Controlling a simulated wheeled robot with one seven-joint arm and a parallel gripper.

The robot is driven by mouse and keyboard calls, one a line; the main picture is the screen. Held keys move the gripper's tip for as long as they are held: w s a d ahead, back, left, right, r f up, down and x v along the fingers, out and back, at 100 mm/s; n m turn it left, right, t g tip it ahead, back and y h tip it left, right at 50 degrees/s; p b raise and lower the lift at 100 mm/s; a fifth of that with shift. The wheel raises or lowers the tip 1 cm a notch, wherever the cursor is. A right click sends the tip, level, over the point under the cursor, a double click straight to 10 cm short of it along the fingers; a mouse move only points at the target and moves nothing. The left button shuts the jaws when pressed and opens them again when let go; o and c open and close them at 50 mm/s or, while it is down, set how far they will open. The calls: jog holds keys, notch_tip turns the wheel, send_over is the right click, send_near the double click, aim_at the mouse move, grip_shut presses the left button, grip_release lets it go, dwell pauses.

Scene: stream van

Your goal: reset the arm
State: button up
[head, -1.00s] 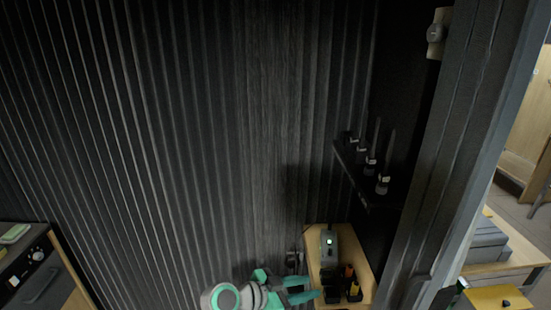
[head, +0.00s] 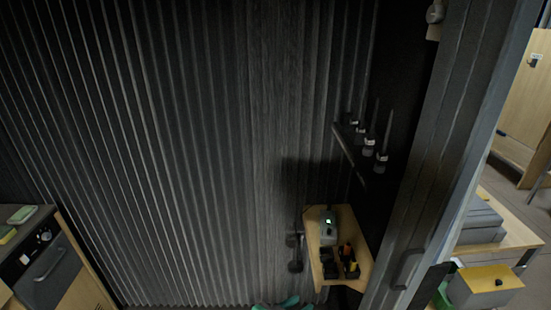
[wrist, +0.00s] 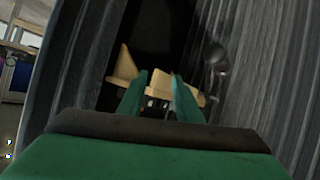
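My gripper (wrist: 158,97) shows in the wrist view as two green fingers standing apart with nothing held between them. In the head view only a bit of my green arm end shows at the bottom edge, left of the wooden wall shelf. In the wrist view a pale wooden board (wrist: 125,66) lies beyond the fingers, with no contact visible.
Dark corrugated wall (head: 180,150) fills most of the head view. A black rack (head: 350,140) with several antenna-like units is above the shelf. An oven-like unit (head: 50,265) stands at lower left. A doorway frame (head: 455,150) is at right, with a room beyond.

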jog(key=s+a+f+n+t+y, duration=0.1)
jog(key=s+a+f+n+y, duration=0.3)
jog(key=s, duration=0.5)
jog(key=s+a+f+n+t+y, duration=0.25)
jog(key=s+f, duration=0.35)
jog(key=s, duration=0.3)
jog(key=s+r+t+y, duration=0.1)
jog(key=s+r, duration=0.6)
jog(key=s, duration=0.2)
jog(key=s+r+t+y, duration=0.1)
jog(key=s+r+t, duration=0.1)
jog(key=s+r, duration=0.5)
jog(key=s, duration=0.3)
jog(key=shift+a, duration=0.2)
jog(key=shift+w+n, duration=0.1)
jog(key=shift+n, duration=0.15)
